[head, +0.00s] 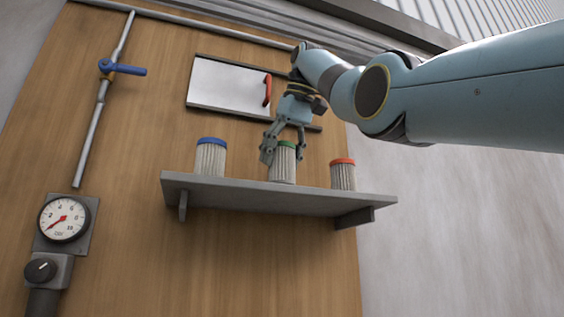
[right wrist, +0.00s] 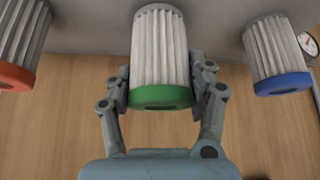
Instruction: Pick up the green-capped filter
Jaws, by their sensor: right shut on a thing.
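The green-capped filter (head: 283,165) is a white pleated cylinder in the middle of a grey shelf (head: 270,199). It stands upright, and I cannot tell whether its base still touches the shelf. My right gripper (head: 284,153) comes down on it from above and is shut on it, with a finger on each side. In the right wrist view the filter (right wrist: 160,55) sits between both fingers, its green cap (right wrist: 160,96) toward the palm. The fingers hide parts of its sides in the head view. My left gripper is not in view.
A blue-capped filter (head: 211,158) stands left of it and a red-capped filter (head: 343,175) right of it on the shelf. Behind is a wooden panel with a red-handled hatch (head: 228,88). A blue-handled valve (head: 122,69) and a gauge (head: 64,218) are at the left.

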